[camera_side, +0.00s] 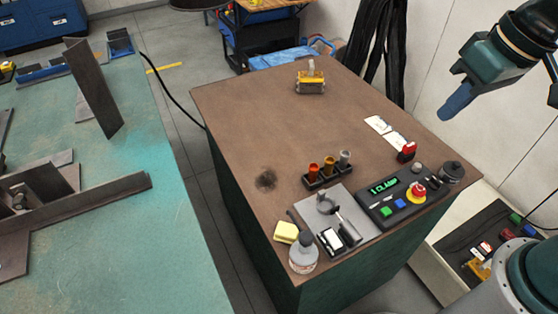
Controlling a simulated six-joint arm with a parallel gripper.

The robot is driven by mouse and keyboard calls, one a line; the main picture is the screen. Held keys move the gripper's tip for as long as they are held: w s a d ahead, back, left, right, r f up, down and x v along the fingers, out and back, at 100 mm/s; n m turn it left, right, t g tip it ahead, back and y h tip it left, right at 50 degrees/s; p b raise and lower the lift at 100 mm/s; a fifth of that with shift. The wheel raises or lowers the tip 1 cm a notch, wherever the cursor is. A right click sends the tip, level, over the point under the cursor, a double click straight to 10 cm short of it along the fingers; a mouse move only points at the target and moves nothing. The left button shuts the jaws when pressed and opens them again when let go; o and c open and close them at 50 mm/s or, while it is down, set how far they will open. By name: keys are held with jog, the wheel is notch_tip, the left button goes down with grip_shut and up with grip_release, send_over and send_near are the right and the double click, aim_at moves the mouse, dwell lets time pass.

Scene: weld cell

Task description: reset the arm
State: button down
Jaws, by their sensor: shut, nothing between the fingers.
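My gripper (447,113) is at the upper right, at the end of my dark green and black arm. Its blue fingers are together and empty. They point down and to the left, apart from everything, in front of the pale wall beyond the right edge of the brown-topped cabinet (225,112). My base shows in part at the lower right corner.
On the cabinet are a yellow block-like device (310,83), a rack of small bottles (327,174), a control box (405,198) with a red knob, a white bottle (303,254) and a yellow sponge (286,232). A green table (165,240) holds steel plates. The cabinet's middle is mostly clear.

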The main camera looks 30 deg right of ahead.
jog(key=s+d+t+h, duration=0.1)
jog(key=s+d+t, duration=0.1)
jog(key=s+d, duration=0.6)
jog(key=shift+s+d+r, duration=0.15)
jog(key=shift+s+r, duration=0.05)
jog(key=shift+r, duration=0.25)
